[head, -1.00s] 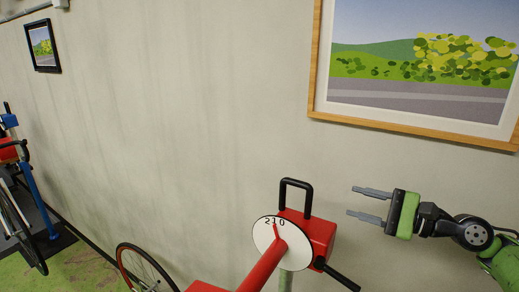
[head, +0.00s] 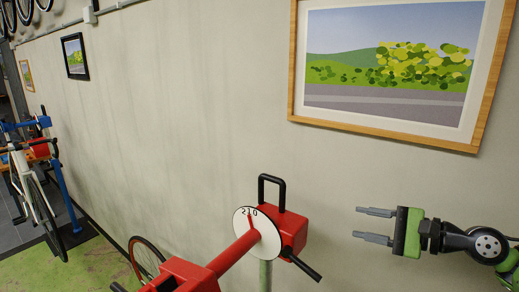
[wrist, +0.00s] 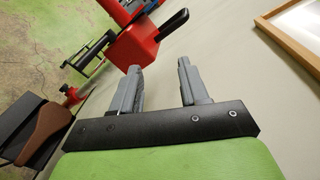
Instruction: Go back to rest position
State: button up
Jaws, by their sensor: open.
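My gripper (head: 375,225) is at the right of the head view, its two grey fingers apart and pointing left, with nothing between them. It also shows in the wrist view (wrist: 160,88), open and empty. The red bike stand clamp (head: 294,232) with a black handle loop is left of the fingers in the head view, apart from them. A white dial (head: 243,228) marked 210 sits on the clamp. In the wrist view the red clamp (wrist: 133,48) is beyond the fingertips.
A wooden-framed landscape picture (head: 390,118) hangs on the wall above my gripper. A bike wheel (head: 146,259) is below left of the dial. A white bike (head: 38,195) and blue stand (head: 66,195) stand at far left. In the wrist view a brown saddle (wrist: 45,133) lies lower left.

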jog(key=a+f+n+g+h, duration=0.1)
jog(key=a+f, duration=0.1)
jog(key=a, duration=0.1)
jog(key=s+a+f+n+g+h+b, duration=0.1)
jog(key=a+f+h, duration=0.1)
jog(key=a, duration=0.1)
jog(key=s+a+f+n+g+h+b, duration=0.1)
jog(key=a+f+n, duration=0.1)
jog(key=a, duration=0.2)
jog(key=shift+f, duration=0.25)
jog(key=s+a+f+n+g+h+b, duration=0.1)
jog(key=s+a+f+n+h+b, duration=0.1)
jog(key=s+a+f+n+h, duration=0.15)
jog(key=s+d+f+n+h+b, duration=0.1)
jog(key=s+d+f+n+h, duration=0.1)
jog(key=s, duration=0.9)
jog(key=s+d+f+n+h+b, duration=0.2)
jog(key=s+f, duration=0.3)
jog(key=s, duration=0.6)
jog(key=shift+d+f+n+h, duration=0.15)
jog(key=shift+d+n+h, duration=0.55)
jog(key=shift+h, duration=0.15)
jog(key=shift+s, duration=0.15)
